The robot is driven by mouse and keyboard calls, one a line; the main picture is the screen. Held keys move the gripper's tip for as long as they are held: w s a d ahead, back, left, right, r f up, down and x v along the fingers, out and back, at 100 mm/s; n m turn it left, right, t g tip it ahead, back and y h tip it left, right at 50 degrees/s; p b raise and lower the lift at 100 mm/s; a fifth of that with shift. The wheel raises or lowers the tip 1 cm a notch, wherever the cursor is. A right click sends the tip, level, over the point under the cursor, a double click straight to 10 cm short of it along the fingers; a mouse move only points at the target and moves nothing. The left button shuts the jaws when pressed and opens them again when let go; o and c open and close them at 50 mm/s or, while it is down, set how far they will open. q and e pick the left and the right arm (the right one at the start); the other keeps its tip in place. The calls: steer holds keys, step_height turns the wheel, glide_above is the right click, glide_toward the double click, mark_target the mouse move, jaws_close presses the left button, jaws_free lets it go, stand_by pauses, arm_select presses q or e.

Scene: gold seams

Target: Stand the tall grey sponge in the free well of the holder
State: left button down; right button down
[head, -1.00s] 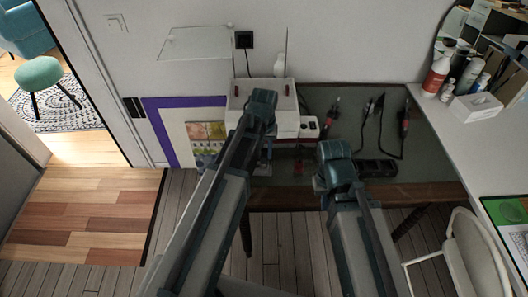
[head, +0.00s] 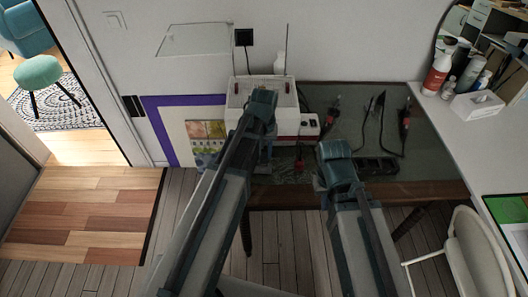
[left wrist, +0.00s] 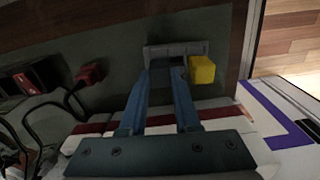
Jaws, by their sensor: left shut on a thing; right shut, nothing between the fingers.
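In the left wrist view, my left gripper (left wrist: 163,72) has its two fingers closed in on a thing between them, in front of a grey holder (left wrist: 158,51). What it grips is mostly hidden and dim; it looks grey, like the tall grey sponge. A yellow block (left wrist: 202,70) is at the holder's right side. In the head view, my left gripper (head: 266,150) is over the table in front of a white box, mostly covered by its own arm. My right gripper (head: 320,184) is apart from it to the right, its fingers largely hidden, shut and empty.
The white box with red parts (head: 240,96) stands at the back of the dark green table (head: 350,108). Cables and red-handled tools (head: 404,125) lie on the right, with a black strip (head: 377,168) in front. A white chair (head: 470,255) stands front right.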

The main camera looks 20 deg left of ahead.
arm_select(q)
steer(key=c, duration=0.5)
jaws_free()
steer(key=shift+c, duration=0.2)
steer(key=shift+r, duration=0.1)
steer(key=shift+r+p, duration=3.45)
steer(key=shift+p, duration=0.1)
steer(key=s+d+m+y, duration=0.1)
steer(key=s+d+m, duration=0.5)
steer(key=s+d, duration=0.4)
steer(key=s, duration=0.4)
steer(key=shift+s+d, duration=0.15)
steer(key=shift+d, duration=0.1)
